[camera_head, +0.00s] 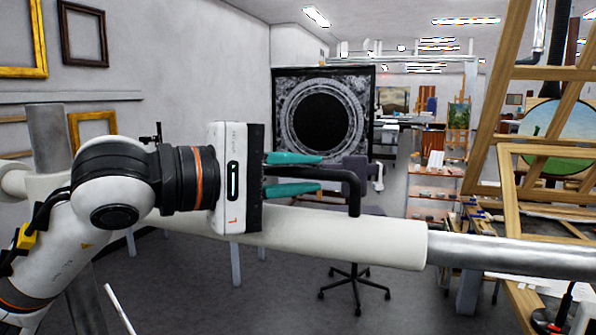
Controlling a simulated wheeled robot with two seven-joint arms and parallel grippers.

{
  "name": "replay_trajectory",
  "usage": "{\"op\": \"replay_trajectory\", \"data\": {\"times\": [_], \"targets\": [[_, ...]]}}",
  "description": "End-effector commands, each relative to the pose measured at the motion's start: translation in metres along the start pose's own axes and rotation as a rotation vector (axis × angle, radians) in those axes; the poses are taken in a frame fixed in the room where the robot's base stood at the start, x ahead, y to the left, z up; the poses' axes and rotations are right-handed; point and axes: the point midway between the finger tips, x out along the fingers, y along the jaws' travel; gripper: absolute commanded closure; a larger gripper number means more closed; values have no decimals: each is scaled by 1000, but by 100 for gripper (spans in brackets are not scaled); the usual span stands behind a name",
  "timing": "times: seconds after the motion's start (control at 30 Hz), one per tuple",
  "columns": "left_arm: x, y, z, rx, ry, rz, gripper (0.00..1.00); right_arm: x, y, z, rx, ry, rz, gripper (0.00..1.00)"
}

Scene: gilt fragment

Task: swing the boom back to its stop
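The boom (340,238) is a thick white tube running level across the camera_head view, with a bare metal pipe (510,257) coming out of its right end. A black bent handle (354,190) stands on top of the boom; its left part is hidden by my gripper. My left gripper (321,173), with teal fingers pointing right, has one finger above and one below the handle's level bar. No stop can be made out. My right gripper is not in view.
Wooden easel frames (508,190) stand close at the right, behind the metal pipe. A swivel chair base (354,285) stands on the floor beyond the boom. A dark panel with a black disc (322,120) is further back.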

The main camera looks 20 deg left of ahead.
Motion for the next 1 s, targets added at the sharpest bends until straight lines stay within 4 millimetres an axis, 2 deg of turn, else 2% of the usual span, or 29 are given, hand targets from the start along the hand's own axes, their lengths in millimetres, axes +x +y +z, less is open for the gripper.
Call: {"op": "replay_trajectory", "data": {"times": [0.03,0.1,0.13,0.37,0.47,0.8,0.93,1.0], "targets": [[0,0,0,0,0,0,86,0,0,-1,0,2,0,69],[0,0,0,0,0,0,97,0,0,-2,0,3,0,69],[0,0,0,0,0,1,100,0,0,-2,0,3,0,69],[1,0,0,0,-1,1,100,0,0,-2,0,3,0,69],[8,0,7,-4,-20,-1,100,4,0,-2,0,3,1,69],[70,-12,75,-22,-216,-22,100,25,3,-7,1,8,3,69],[84,-16,94,-25,-268,-24,100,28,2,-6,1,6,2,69],[88,-16,100,-25,-284,-23,100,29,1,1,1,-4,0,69]]}}
